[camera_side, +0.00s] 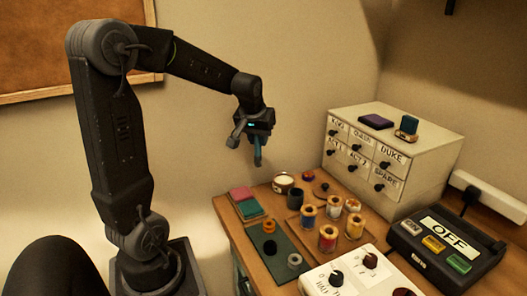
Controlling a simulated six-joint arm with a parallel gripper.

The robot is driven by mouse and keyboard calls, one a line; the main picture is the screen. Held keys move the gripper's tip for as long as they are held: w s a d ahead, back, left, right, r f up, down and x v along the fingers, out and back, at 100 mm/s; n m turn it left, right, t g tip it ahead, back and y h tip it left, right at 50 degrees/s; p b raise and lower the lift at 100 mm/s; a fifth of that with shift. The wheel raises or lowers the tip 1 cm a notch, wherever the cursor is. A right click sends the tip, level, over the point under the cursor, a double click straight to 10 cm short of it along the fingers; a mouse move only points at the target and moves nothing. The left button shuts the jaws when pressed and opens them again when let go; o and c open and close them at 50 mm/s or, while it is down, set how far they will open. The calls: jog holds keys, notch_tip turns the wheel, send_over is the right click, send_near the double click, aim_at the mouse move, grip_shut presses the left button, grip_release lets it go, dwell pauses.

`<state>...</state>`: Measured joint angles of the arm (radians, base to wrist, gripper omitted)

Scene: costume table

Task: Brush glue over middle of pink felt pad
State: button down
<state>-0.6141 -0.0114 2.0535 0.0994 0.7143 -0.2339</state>
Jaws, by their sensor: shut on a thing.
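The pink felt pad (240,193) lies at the table's far left corner, beside a teal pad. A small round pot (283,182) with pale cream contents, perhaps the glue, stands to its right. My gripper (247,150) hangs in the air above the pink pad and the pot, clear of both. It is shut on a slender dark bluish thing (258,158) that points down; it may be the brush, but it is too small to be sure. I cannot make out any glue on the pad.
Several thread spools (328,238) stand in the middle of the table. A dark green mat (273,262) carries small rings.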

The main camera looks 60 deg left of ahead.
dwell(0.4)
jog(key=w+f, duration=0.2)
jog(key=w, duration=0.7)
jog(key=shift+w+a+f, duration=0.1)
jog(key=shift+a+f, duration=0.1)
jog(key=shift+f, duration=1.2)
jog(key=shift+w+a+f, duration=0.1)
jog(key=shift+a+f, duration=0.1)
jog(key=shift+f, duration=1.2)
jog(key=shift+f, duration=0.65)
jog(key=shift+r, duration=0.1)
notch_tip(320, 180, up, 7)
dwell(0.4)
dwell(0.4)
